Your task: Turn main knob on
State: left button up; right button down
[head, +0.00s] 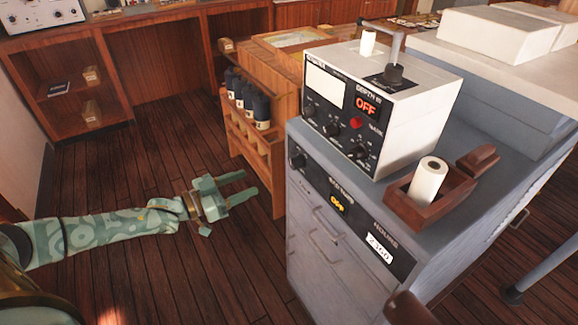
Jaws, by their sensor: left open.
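A white instrument box (420,115) with a black front panel stands on the grey cabinet. Its panel has a lit red OFF display (366,106), a pale screen (324,86), a red button (356,123) and several black knobs, including one at the lower right (361,151). Another black knob (298,160) is on the cabinet's front strip. I cannot read which knob is the main one. My left gripper (250,183) is open and empty, left of the cabinet and apart from it, pointing right.
A brown wooden holder (434,213) with a white paper roll (428,179) sits on the cabinet (300,245) beside the instrument. A wooden rack (262,160) with dark bottles stands behind my left gripper. The wooden floor (150,180) around my left arm is clear.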

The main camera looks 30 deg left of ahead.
aim_at(291, 165)
pick_arm(q)
jog(key=b+x, duration=0.3)
jog(key=x, duration=1)
jog(key=shift+f, duration=0.1)
jog(key=shift+w+d+b, duration=0.3)
jog(key=shift+w, duration=0.1)
pick_arm(e)
jog(key=shift+g, duration=0.3)
jog(key=f, duration=0.1)
jog(key=s+f, duration=0.2)
jog(key=shift+d+f, duration=0.2)
jog(key=shift+f, duration=0.2)
pick_arm(q)
jog(key=shift+c, duration=0.3)
pick_arm(e)
jog(key=shift+a, duration=0.1)
pick_arm(q)
jog(key=c, duration=0.9)
pick_arm(e)
jog(key=shift+w, duration=0.1)
